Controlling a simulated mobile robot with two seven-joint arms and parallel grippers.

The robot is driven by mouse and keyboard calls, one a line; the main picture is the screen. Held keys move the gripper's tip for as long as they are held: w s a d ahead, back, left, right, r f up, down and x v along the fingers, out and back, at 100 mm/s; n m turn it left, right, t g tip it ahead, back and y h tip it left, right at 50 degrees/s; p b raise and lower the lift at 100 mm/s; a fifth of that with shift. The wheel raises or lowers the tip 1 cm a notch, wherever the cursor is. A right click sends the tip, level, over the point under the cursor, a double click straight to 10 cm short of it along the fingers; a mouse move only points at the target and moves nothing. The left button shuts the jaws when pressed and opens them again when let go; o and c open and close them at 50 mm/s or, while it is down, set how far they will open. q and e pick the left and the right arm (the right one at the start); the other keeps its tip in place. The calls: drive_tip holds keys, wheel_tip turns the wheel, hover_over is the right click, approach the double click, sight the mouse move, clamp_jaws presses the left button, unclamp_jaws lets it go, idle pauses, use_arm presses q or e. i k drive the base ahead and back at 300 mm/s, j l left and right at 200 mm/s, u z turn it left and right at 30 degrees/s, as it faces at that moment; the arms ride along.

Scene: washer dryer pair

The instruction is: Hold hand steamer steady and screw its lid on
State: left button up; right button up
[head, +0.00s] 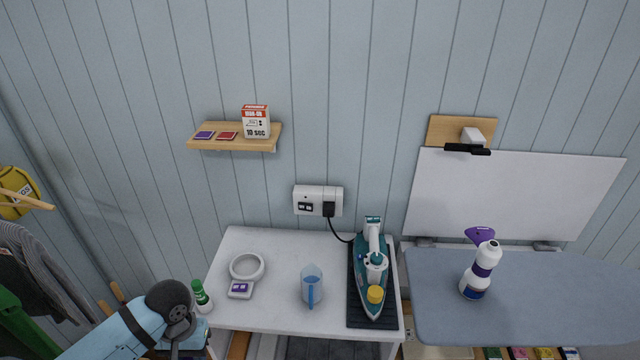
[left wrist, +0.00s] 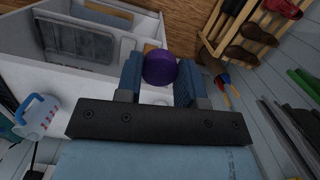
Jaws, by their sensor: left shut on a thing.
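The hand steamer (head: 483,274) is white and purple with a purple head and a dark round opening on top. It stands slightly tilted on the blue-grey ironing board (head: 550,285), with no gripper near it. My left gripper (left wrist: 158,84) is shut on a round purple lid (left wrist: 160,66), which sits between its two blue finger pads in the left wrist view. In the head view my left arm reaches in at the lower left, well away from the steamer; its fingers and the lid cannot be made out there. My right gripper is in neither view.
The white worktop (head: 270,310) holds a white ring-shaped item (head: 247,266), a measuring jug (head: 312,287) and a teal iron (head: 372,268). A green-capped bottle (head: 201,297) is close to my left arm. A shoe rack (left wrist: 250,40) shows in the wrist view.

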sight(473, 285)
drive_tip(key=j+z, duration=0.2)
drive_tip(key=z, duration=0.25)
drive_tip(key=i+j+z, duration=0.1)
drive_tip(key=z, duration=0.35)
drive_tip(key=j+z, duration=0.5)
drive_tip(key=z, duration=0.35)
